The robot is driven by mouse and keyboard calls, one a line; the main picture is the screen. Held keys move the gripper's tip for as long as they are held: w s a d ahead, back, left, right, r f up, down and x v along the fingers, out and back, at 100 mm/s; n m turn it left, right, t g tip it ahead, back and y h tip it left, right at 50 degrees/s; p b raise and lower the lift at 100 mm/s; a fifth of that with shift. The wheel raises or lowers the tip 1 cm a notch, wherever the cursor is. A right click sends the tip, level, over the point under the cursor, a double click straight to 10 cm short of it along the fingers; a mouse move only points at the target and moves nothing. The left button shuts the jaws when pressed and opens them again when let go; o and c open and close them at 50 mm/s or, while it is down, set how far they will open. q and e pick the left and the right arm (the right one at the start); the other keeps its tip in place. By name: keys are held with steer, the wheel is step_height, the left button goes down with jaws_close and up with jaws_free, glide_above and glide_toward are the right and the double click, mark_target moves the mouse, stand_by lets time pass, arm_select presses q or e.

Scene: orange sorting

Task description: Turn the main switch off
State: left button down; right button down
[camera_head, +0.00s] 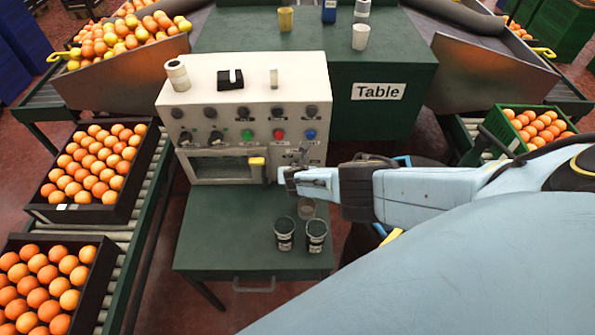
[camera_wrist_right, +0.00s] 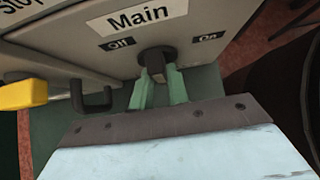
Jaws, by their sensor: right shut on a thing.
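The main switch (camera_wrist_right: 156,62) is a dark round knob with a handle, under the "Main" label (camera_wrist_right: 140,18) in the right wrist view. I cannot tell which label the handle points to. My right gripper (camera_wrist_right: 161,84) has its green fingers on both sides of the handle and is shut on it. In the head view, my right gripper (camera_head: 287,176) is at the lower right of the grey control box (camera_head: 220,95), hiding the switch. My left gripper is not in view.
A yellow handle (camera_head: 257,161) sticks out left of my gripper. A dark hook (camera_wrist_right: 93,97) is close to my fingers. Orange crates (camera_head: 150,165) stand left.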

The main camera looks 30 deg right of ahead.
stand_by(0.7)
steer(key=c, duration=1.4)
jaws_free()
steer(key=shift+o, duration=0.2)
